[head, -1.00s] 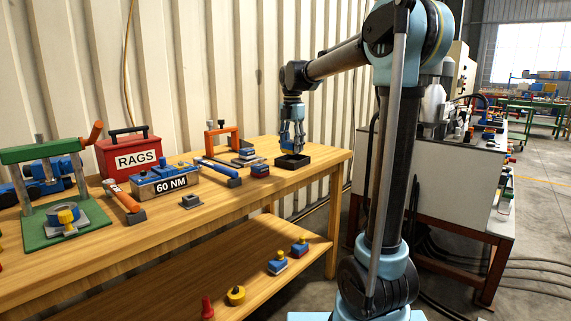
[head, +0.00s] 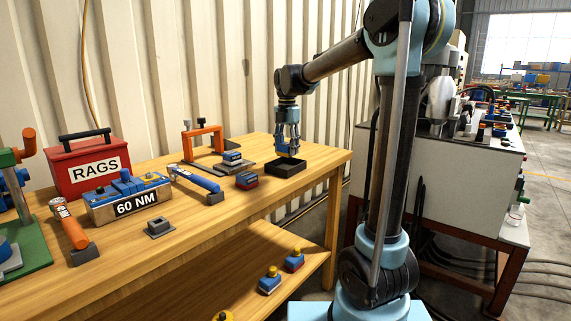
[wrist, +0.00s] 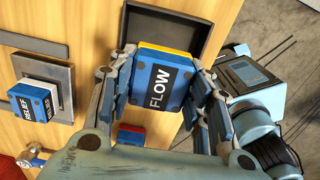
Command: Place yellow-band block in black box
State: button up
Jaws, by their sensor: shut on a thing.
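A blue block marked FLOW with a yellow band (wrist: 160,78) is between the fingers of my gripper (wrist: 163,92) in the wrist view. My gripper is shut on it, with a finger on each side. The black box (wrist: 205,38) lies just beyond the block in that view, partly hidden by it and the gripper. In the head view my gripper (head: 288,146) points down above the black box (head: 286,170), near the table's far right end. The held block is mostly hidden by the fingers there.
A blue block with a red band (head: 247,181) stands left of the box. A RELIEF block (wrist: 33,102) rests on a grey plate (wrist: 55,75). An orange clamp (head: 203,137), a blue-handled tool (head: 197,180) and a red RAGS box (head: 88,168) lie farther left. The wall runs behind.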

jog(key=shift+s+a+f, duration=0.1)
jog(key=shift+a+f, duration=0.05)
jog(key=shift+f, duration=2.6)
jog(key=shift+f, duration=0.1)
jog(key=o, duration=1.1)
jog(key=shift+o, duration=0.2)
